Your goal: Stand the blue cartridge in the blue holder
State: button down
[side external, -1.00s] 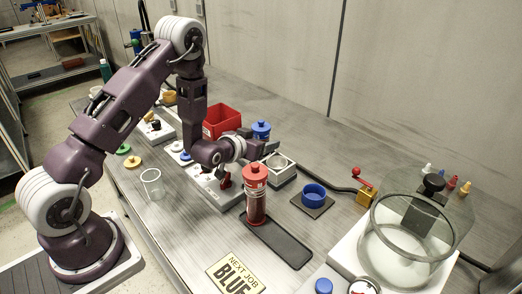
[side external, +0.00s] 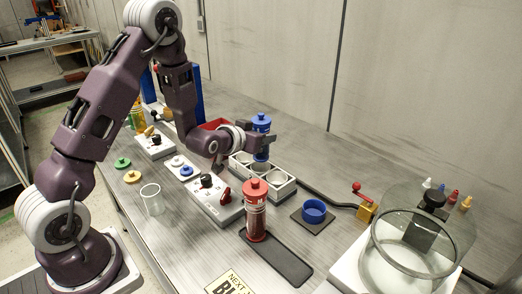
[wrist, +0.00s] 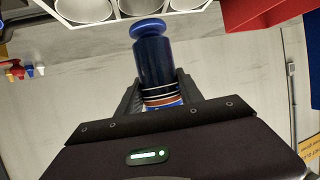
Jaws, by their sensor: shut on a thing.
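The blue cartridge (side external: 261,142) is held upright in my gripper (side external: 259,155), above the rear end of the white rack. The blue holder (side external: 313,211) is a short, open blue ring on a dark square base, right of the rack. It looks empty and stands apart from my gripper.
The white rack (side external: 283,190) has round openings. A red-capped cartridge (side external: 255,218) stands on a dark tray (side external: 283,262) in front. A clear cup (side external: 152,200) is at left, a red bin (side external: 213,124) behind my gripper, and a large glass vessel (side external: 410,250) at right.

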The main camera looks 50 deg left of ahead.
aim_at(261, 113)
notch_tip(261, 113, up, 8)
jog(key=shift+r, duration=0.1)
jog(key=d, duration=2.1)
notch_tip(261, 113, down, 16)
jog(key=shift+s+f, duration=0.1)
jog(key=c, duration=0.8)
grip_release()
jog(key=shift+f, duration=0.15)
jog(key=shift+o, duration=0.2)
